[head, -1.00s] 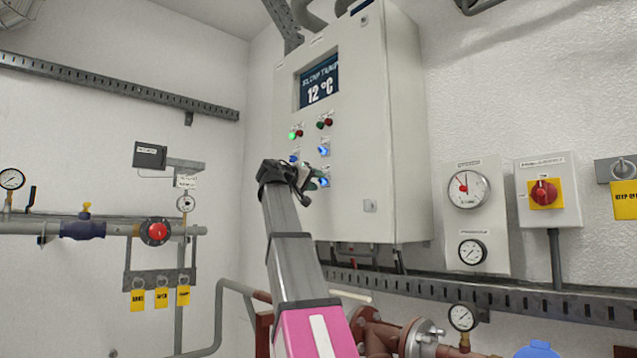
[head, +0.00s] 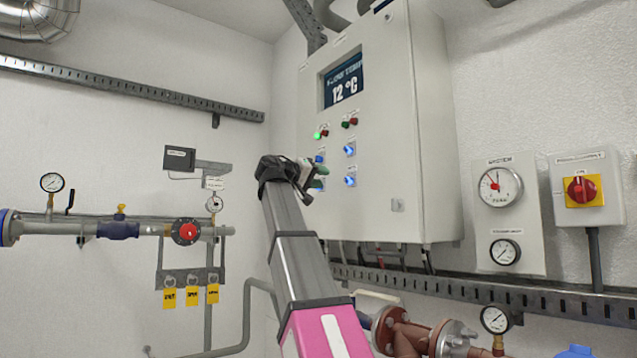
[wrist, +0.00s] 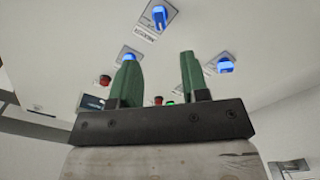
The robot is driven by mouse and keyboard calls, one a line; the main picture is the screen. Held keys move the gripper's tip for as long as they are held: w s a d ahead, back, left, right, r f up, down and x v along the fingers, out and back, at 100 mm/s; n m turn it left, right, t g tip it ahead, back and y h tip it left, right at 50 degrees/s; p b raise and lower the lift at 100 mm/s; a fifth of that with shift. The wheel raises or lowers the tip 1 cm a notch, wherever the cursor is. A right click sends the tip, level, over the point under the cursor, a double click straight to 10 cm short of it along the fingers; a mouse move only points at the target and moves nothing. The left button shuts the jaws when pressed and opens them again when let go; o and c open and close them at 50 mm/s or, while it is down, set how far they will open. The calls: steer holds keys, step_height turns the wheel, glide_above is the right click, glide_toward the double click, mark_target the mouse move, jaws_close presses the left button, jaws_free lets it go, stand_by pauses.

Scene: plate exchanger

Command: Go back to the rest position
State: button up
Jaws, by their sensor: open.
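My gripper (head: 316,179) is in front of the lower left part of the control cabinet (head: 395,190) in the head view. In the wrist view its two green fingers (wrist: 158,82) stand apart with nothing between them, so it is open and empty. The cabinet's blue-lit knobs (head: 350,149) show beside the gripper, and in the wrist view one knob (wrist: 225,65) appears beyond the right finger and another (wrist: 127,58) by the left fingertip. I cannot tell the exact gap to the panel. The cabinet display (head: 343,82) reads 12 °C, and a green lamp (head: 317,135) is lit.
To the right are gauges (head: 499,187) and a red rotary switch (head: 581,190). Brown pipework (head: 405,335) lies low, right of my arm.

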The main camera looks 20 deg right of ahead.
steer(key=w+a+f+n+y, duration=0.1)
steer(key=w+f+n+y, duration=0.15)
steer(key=f, duration=0.95)
steer(key=w+f+n+y, duration=0.15)
steer(key=w+f, duration=0.25)
steer(key=f, duration=0.9)
steer(key=w+a+f+n+y, duration=0.15)
steer(key=w+f, duration=0.25)
steer(key=f, duration=0.8)
steer(key=s+f+g+y, duration=0.1)
steer(key=s+f+y, duration=0.1)
steer(key=f, duration=1)
steer(key=s+f+y, duration=0.2)
steer(key=f+y, duration=0.1)
steer(key=f, duration=0.8)
steer(key=s+a+f+g+y, duration=0.1)
steer(key=s+a+f+y, duration=0.1)
steer(key=s+f, duration=0.4)
steer(key=s+a+f+g+y, duration=0.2)
steer(key=s+f, duration=0.5)
steer(key=f, duration=0.8)
steer(key=s+a+f+g+y, duration=0.2)
steer(key=s+f, duration=0.4)
steer(key=f, duration=0.5)
steer(key=shift+s+a+m, duration=0.35)
steer(key=shift+s+a, duration=0.05)
steer(key=shift+a, duration=0.15)
steer(key=shift+y, duration=0.25)
